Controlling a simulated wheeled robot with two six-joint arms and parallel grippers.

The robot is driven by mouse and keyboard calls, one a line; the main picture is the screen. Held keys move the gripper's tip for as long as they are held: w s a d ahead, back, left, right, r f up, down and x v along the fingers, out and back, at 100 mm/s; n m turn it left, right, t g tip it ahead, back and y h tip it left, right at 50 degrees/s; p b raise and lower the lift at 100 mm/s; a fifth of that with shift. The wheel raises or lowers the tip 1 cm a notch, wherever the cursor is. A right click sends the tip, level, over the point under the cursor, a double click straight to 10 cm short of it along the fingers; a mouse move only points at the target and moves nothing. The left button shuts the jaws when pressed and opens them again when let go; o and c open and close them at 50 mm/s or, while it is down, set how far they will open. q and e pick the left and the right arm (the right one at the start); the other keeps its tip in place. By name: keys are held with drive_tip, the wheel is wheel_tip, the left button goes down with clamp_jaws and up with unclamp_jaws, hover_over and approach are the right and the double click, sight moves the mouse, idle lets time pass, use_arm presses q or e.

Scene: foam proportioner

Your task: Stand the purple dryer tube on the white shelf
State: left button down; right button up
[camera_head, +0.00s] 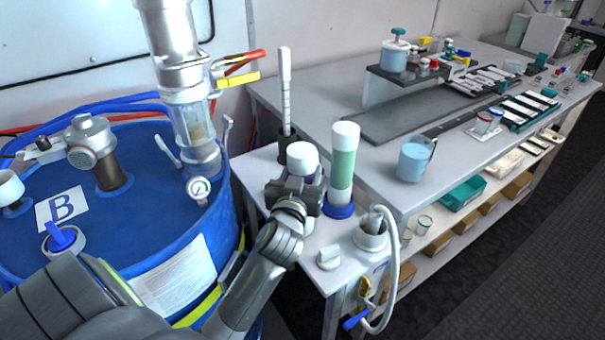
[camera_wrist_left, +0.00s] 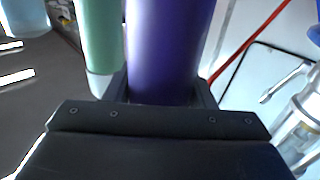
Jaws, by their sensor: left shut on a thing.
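The purple dryer tube (camera_wrist_left: 168,45) fills the middle of the left wrist view, between the fingers of my left gripper (camera_wrist_left: 160,95). In the head view its white cap (camera_head: 302,157) shows above my left gripper (camera_head: 296,192), which is shut on the tube and hides most of its body. The tube looks about upright. The white shelf (camera_head: 257,170) lies below and around it, between the blue drum and the grey bench. I cannot tell whether the tube's hidden base touches the shelf. My right gripper is out of view.
A green tube with white ends (camera_head: 343,168) stands in a blue base close right of the purple tube. A dark holder with a tall white stick (camera_head: 286,100) is behind.

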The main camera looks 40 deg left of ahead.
use_arm(q)
drive_tip(key=c, duration=0.6)
unclamp_jaws()
drive_tip(key=shift+r, duration=0.1)
